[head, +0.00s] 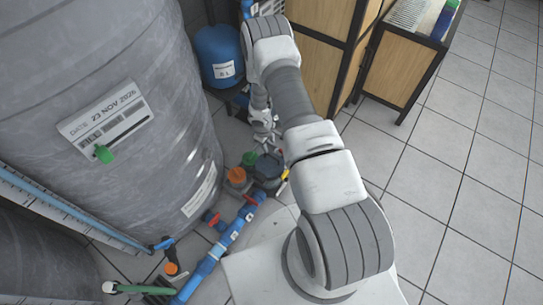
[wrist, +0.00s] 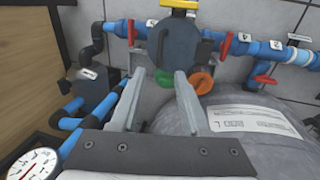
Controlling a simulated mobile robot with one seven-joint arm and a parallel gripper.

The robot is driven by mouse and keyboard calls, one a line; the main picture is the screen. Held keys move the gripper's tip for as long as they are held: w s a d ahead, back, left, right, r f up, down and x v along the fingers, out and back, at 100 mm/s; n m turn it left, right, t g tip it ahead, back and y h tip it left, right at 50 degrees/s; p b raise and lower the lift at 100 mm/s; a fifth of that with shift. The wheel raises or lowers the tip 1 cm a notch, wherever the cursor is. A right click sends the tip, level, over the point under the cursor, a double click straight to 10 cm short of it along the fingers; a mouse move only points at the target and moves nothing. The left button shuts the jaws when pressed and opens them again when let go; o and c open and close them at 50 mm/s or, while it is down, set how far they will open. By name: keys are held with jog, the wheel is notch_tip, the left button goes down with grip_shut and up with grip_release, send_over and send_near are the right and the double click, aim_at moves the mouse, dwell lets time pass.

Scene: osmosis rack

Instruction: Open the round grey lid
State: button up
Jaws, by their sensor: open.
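The round grey lid (head: 268,166) sits low beside the large grey tank, among pipes and coloured caps. In the wrist view a dark grey round part (wrist: 174,46), which looks like this lid, lies just beyond my fingertips. I cannot tell whether a finger touches the lid.
An orange cap (wrist: 201,82) and a green cap (head: 249,158) are close to the lid. Blue pipes (wrist: 268,49) with red handles (wrist: 227,42) run alongside. The large grey tank (head: 130,110) stands at left. A pressure gauge (wrist: 33,166) is near my wrist. Floor at right is clear.

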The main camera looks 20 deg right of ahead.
aim_at(272, 156)
jog(key=f+b, duration=0.1)
jog(key=f, duration=0.2)
jog(key=w+d+f+b, duration=0.1)
jog(key=f, duration=0.3)
jog(key=d+f+b, duration=0.1)
jog(key=f, duration=0.3)
jog(key=shift+w+f+b, duration=0.1)
jog(key=shift+w+b, duration=0.05)
jog(key=shift+b, duration=0.15)
grip_shut()
jog(key=shift+a, duration=0.1)
dwell(0.7)
